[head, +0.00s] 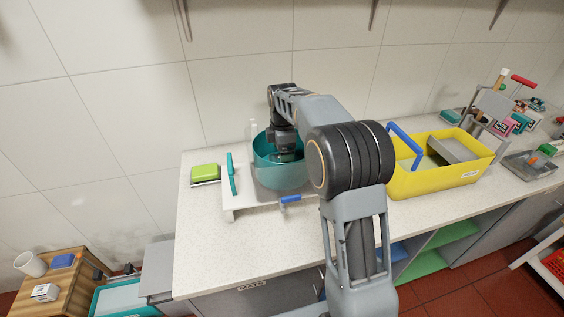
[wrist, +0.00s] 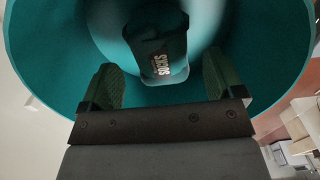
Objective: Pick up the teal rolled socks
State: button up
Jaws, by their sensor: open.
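The teal rolled socks (wrist: 158,48) lie inside a teal round basin, with a label reading "SOCKS" on their side. In the wrist view they sit at the upper middle, ahead of and between my fingertips. My gripper (wrist: 165,85) is open, its two green-padded fingers apart and reaching into the basin, with nothing between them. The teal basin (head: 282,176) stands on the white board on the counter, and its wall surrounds the socks in the wrist view (wrist: 55,60). In the head view my arm and the basin wall hide the socks.
A yellow tub (head: 440,178) with a blue handle stands right of my arm. A green sponge (head: 204,172) and a teal-handled tool (head: 232,175) are left of the basin. A blue-ended item (head: 290,199) lies at the board's front. The counter's front left (head: 205,245) is clear.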

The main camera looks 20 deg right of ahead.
jog(key=shift+f, duration=1.15)
jog(key=shift+c, duration=0.2)
jog(key=c, duration=1)
